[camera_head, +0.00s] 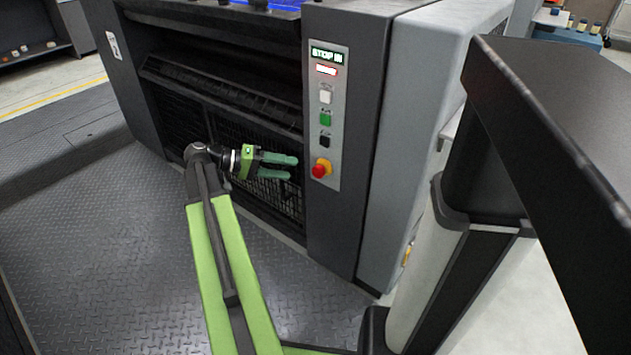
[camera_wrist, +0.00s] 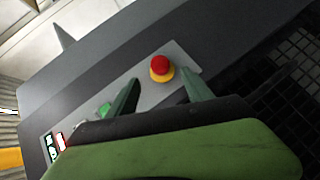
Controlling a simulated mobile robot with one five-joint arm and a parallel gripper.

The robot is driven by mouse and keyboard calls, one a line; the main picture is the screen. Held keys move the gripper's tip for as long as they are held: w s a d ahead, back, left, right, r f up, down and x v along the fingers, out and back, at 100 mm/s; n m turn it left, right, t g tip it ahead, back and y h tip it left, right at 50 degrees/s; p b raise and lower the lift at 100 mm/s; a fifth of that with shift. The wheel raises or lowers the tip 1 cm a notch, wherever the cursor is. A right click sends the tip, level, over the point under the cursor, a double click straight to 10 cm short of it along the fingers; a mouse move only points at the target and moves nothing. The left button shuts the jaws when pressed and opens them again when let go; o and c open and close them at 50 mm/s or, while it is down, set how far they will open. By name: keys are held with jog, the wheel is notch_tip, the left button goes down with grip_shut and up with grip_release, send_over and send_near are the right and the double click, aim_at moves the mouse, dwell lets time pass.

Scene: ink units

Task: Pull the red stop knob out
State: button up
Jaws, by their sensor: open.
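The red stop knob (camera_head: 320,170) sits on a yellow base at the bottom of a light grey control panel (camera_head: 325,110) on the dark machine. My gripper (camera_head: 293,167) is open and empty, just left of the knob in the head view, with its fingers pointing toward the panel. In the wrist view the knob (camera_wrist: 160,65) appears beyond and between the two green fingertips (camera_wrist: 163,88). The fingers look apart from the knob; the exact gap cannot be told.
Above the knob are a black button (camera_head: 324,138), a green button (camera_head: 325,118), a white button (camera_head: 325,96) and a lit display (camera_head: 328,55). A dark mesh guard (camera_head: 225,130) lies behind my arm. Patterned metal flooring (camera_head: 130,230) is clear at left.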

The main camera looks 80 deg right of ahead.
aim_at(315, 173)
jog(key=b+x, duration=0.2)
jog(key=x, duration=0.8)
jog(key=shift+d, duration=0.1)
jog(key=shift+c, duration=0.3)
grip_shut()
